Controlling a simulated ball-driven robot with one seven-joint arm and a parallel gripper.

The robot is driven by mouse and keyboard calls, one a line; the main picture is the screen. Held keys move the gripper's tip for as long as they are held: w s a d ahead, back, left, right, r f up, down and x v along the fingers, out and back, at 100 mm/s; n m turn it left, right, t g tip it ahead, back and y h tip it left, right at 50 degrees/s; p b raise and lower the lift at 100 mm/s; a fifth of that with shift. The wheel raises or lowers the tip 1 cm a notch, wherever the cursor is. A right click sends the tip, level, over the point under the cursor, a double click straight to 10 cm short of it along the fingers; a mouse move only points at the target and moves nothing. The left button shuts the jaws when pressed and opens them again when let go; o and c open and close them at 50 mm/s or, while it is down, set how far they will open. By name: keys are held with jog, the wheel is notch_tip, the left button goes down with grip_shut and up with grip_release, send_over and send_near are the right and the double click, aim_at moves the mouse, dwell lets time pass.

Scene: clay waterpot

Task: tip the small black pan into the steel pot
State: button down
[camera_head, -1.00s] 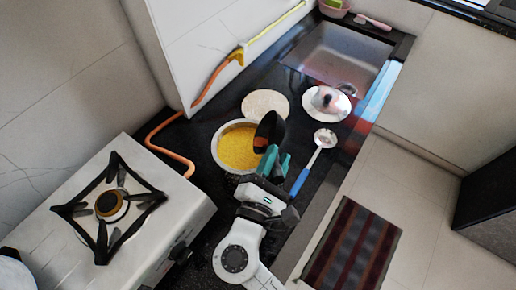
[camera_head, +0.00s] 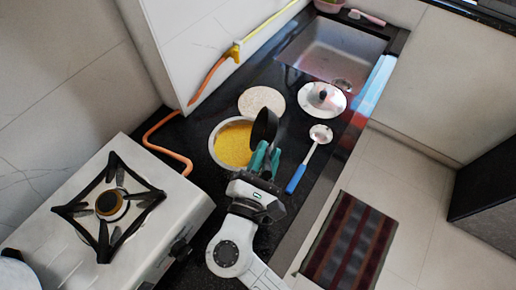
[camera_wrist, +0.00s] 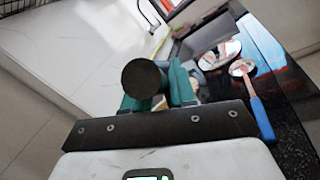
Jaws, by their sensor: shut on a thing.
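The small black pan (camera_head: 265,128) is held by my gripper (camera_head: 264,158), tilted steeply on its side at the right part of the steel pot's opening. In the wrist view a dark round end (camera_wrist: 141,79), likely the pan's handle, sits between the teal fingers of my gripper (camera_wrist: 160,90). The steel pot (camera_head: 213,150) stands on the black counter, with yellow contents (camera_head: 233,144) inside. The pan hides the pot's right side. I cannot tell whether the pan touches the rim or holds anything.
A ladle with a blue handle (camera_head: 297,178) lies right of my gripper. A gas stove (camera_head: 175,205) stands left, with an orange hose (camera_head: 165,147). The sink (camera_head: 335,55) is at the back.

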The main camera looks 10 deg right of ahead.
jog(key=shift+a+r, duration=0.1)
jog(key=shift+r, duration=0.05)
jog(key=shift+w+a+r+n+t+p, duration=0.15)
jog(key=shift+a+n+t+p, duration=0.15)
jog(key=shift+a+n+p, duration=0.4)
jog(key=shift+r, duration=0.1)
dwell(0.7)
jog(key=shift+w+a+n+p, duration=0.15)
jog(key=shift+a+n+p, duration=0.25)
jog(key=shift+a+n, duration=0.35)
jog(key=shift+r+n, duration=0.1)
jog(key=shift+n, duration=0.15)
jog(key=shift+w+a+n+t+y+p, duration=0.15)
jog(key=shift+a+n+t+y+p, duration=0.2)
jog(key=shift+a+n+t, duration=0.2)
jog(key=shift+a, duration=0.2)
dwell(0.8)
